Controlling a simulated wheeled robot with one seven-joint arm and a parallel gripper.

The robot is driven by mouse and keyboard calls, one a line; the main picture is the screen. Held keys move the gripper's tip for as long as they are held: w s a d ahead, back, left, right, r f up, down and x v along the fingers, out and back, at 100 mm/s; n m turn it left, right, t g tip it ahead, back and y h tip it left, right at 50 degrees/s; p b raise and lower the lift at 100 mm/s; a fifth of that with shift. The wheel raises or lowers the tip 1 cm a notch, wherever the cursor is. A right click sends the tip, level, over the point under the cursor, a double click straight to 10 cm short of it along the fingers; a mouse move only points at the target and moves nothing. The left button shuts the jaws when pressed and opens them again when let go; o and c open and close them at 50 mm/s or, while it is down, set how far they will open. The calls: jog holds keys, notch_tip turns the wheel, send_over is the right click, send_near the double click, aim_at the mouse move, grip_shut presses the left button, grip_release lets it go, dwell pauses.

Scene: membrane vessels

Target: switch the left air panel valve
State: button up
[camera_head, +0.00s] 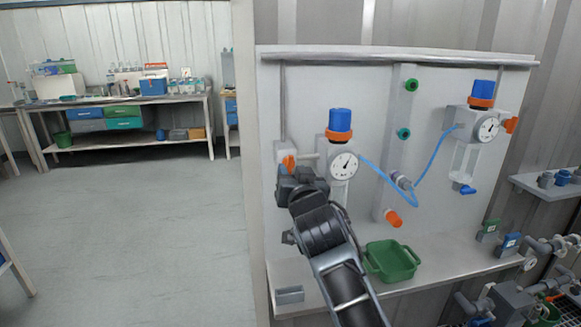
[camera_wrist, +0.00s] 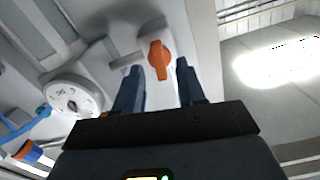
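The left air panel valve has an orange handle (camera_head: 289,162) at the left edge of the white panel (camera_head: 300,100), beside a round gauge (camera_head: 344,165) with a blue-topped regulator (camera_head: 340,122). My gripper (camera_head: 290,178) is just below and in front of the handle in the head view; its fingertips are hard to make out there. In the wrist view my gripper (camera_wrist: 159,68) is open, with a dark finger on each side of the orange handle (camera_wrist: 160,60). Gaps show between handle and fingers. I cannot tell how deep the handle sits between them.
A second gauge (camera_head: 488,126) with an orange valve handle (camera_head: 511,125) is at the panel's right. A blue hose (camera_head: 384,176) crosses the panel. A green bin (camera_head: 392,261) stands on the shelf below. Open floor (camera_head: 140,230) lies to the left.

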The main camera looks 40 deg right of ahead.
aim_at(289, 165)
jog(key=shift+x, duration=1.15)
grip_shut()
